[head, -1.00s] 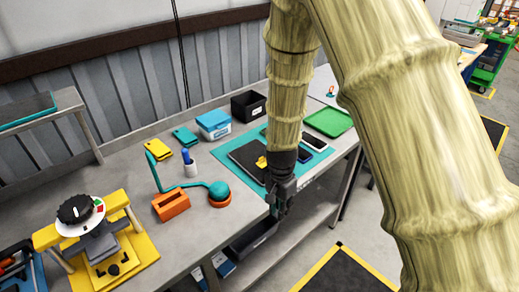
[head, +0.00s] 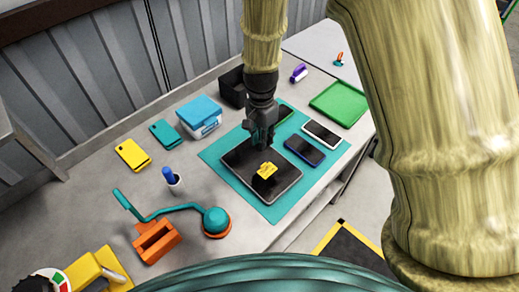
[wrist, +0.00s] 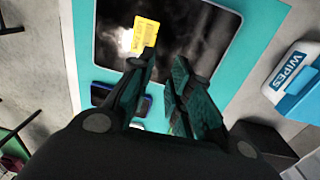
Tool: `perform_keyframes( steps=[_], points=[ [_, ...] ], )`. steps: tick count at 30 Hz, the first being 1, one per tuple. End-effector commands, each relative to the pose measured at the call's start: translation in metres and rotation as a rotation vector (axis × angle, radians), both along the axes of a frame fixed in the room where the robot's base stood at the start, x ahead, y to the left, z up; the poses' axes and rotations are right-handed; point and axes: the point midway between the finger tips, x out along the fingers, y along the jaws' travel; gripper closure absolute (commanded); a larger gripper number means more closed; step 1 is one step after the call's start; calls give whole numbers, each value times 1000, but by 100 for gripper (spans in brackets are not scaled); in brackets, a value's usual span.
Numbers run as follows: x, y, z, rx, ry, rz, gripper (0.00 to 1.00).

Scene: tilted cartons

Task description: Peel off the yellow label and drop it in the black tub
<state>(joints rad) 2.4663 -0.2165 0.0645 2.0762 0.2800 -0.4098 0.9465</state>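The yellow label (head: 266,170) is on the dark screen of a tablet (head: 240,160) lying on the teal mat. The label also shows in the wrist view (wrist: 145,33), just ahead of the fingertips. I cannot tell whether one of its edges is lifted. My gripper (head: 260,147) hangs over the tablet's far part, a little beyond the label in the head view. In the wrist view the fingers (wrist: 160,66) are apart with nothing held between them. The black tub (head: 231,88) stands at the back of the bench, partly hidden by my arm.
A blue-lidded wipes box (head: 200,117) stands left of the tub. Phones (head: 304,150) lie on the teal mat (head: 218,152) right of the tablet. A green tray (head: 339,104) is farther right.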

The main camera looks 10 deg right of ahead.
Motion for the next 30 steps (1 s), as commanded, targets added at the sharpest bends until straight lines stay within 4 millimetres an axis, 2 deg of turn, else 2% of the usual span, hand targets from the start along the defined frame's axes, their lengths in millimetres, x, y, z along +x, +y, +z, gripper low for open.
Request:
perform_keyframes(
  steps=[3,8,11,20,30],
  points=[
    [-11,1,-1,-1,-10,2,80],
    [-19,1,-12,-1,-17,4,80],
    [-16,1,-24,0,-14,3,80],
    [9,0,-73,0,13,2,80],
    [0,-2,-98,1,9,0,80]
  ],
)
